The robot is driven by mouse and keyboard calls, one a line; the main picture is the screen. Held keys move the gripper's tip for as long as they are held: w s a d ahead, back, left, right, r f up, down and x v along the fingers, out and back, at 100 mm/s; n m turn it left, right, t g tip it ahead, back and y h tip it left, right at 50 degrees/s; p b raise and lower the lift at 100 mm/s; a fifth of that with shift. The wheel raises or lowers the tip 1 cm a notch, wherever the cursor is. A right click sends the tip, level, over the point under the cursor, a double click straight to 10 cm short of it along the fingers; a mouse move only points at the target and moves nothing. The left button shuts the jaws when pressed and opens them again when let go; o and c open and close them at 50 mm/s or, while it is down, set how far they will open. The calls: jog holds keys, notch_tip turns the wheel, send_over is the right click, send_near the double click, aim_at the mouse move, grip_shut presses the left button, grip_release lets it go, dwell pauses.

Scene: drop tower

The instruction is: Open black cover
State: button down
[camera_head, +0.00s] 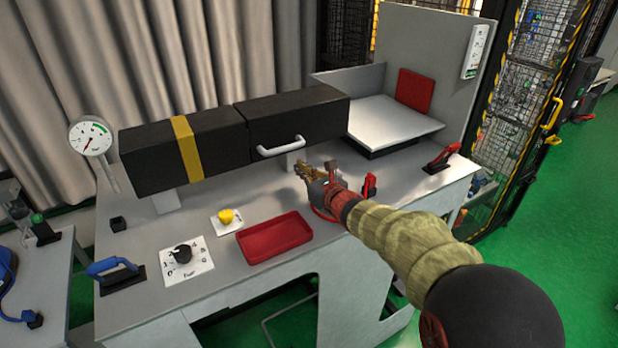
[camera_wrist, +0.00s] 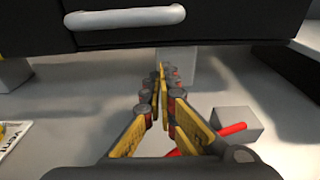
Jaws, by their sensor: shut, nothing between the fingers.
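The black cover (camera_head: 292,116) is the right half of a long black box raised above the grey table. It looks closed. A light grey handle (camera_head: 280,148) is on its front face. In the wrist view the handle (camera_wrist: 125,17) is at the upper left, on the dark front face of the cover (camera_wrist: 225,22). My gripper (camera_head: 301,167) is just right of and below the handle in the head view, apart from it. In the wrist view my gripper (camera_wrist: 162,72) is shut and empty, its fingertips below the cover's lower edge.
A black box section with a yellow band (camera_head: 187,148) adjoins the cover on the left. A red tray (camera_head: 274,238), a yellow button (camera_head: 226,216) and a dial (camera_head: 183,253) are in front. A white plate (camera_head: 393,122) is to the right. A red-handled device (camera_head: 443,157) stands at the right edge.

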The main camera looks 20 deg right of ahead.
jog(key=shift+w+r+p, duration=0.1)
jog(key=shift+r+p, duration=0.2)
jog(key=shift+r, duration=1.65)
jog(key=shift+r, duration=0.1)
jog(key=r+p, duration=0.1)
jog(key=p, duration=0.1)
jog(key=shift+s+p, duration=0.3)
jog(key=shift+p, duration=0.05)
jog(key=shift+g, duration=0.3)
